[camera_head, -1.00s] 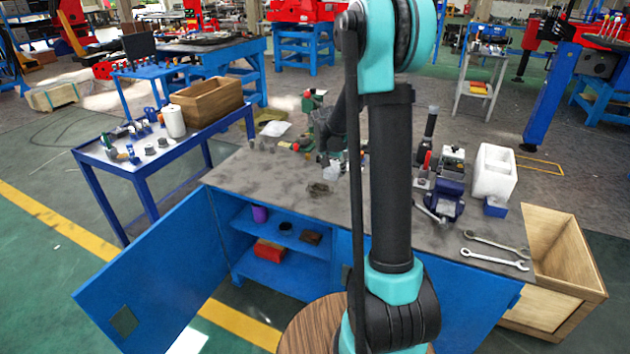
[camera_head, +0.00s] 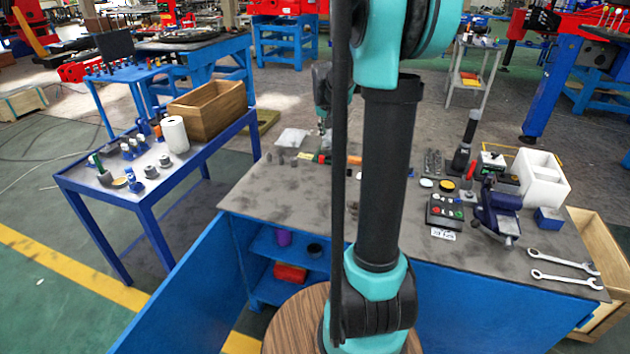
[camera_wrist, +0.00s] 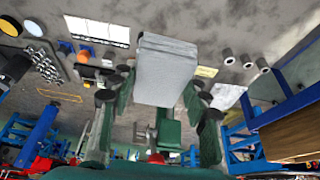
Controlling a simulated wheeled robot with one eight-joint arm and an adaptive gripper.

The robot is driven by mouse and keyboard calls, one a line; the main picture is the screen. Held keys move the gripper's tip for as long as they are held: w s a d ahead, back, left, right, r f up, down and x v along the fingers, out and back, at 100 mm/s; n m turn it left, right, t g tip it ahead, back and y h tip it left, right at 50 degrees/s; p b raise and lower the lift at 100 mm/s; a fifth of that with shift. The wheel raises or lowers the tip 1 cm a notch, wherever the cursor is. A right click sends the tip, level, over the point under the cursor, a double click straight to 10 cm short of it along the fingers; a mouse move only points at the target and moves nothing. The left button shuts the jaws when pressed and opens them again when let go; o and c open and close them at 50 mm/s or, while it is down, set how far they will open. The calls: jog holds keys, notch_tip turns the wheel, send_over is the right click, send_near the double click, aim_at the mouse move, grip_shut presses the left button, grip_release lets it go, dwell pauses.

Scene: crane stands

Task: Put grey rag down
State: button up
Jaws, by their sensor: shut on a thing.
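The grey rag (camera_wrist: 166,72) shows in the wrist view as a folded, pale grey block. My gripper (camera_wrist: 158,100) is shut on it, with green and dark fingers on either side. Parts of the fingers and the rag's far side are hidden. The workbench (camera_head: 290,190) has a worn grey top over a blue cabinet. I cannot tell from the head view how high the rag is above a surface.
A blue cart (camera_head: 75,178) is at left. The bench's left front is mostly clear.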

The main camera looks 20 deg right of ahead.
aim_at(331, 185)
jog(key=shift+w+a, duration=0.15)
jog(key=shift+w, duration=0.05)
notch_tip(331, 185, down, 20)
jog(key=shift+r, duration=0.15)
dwell(0.3)
jog(key=o, duration=1.3)
jog(key=v, duration=1.2)
jog(key=s+a+f+n+y, duration=0.1)
jog(key=s+a+n, duration=0.1)
jog(key=s, duration=0.6)
jog(key=s+a+f+n, duration=0.1)
jog(key=s+a, duration=0.3)
jog(key=s, duration=0.5)
jog(key=s+a+f+n+y, duration=0.1)
jog(key=s+a+n, duration=0.2)
jog(key=s, duration=0.6)
jog(key=shift+a+f+n+y, duration=0.1)
jog(key=shift+f+n+y, duration=0.1)
jog(key=shift+n+y, duration=0.15)
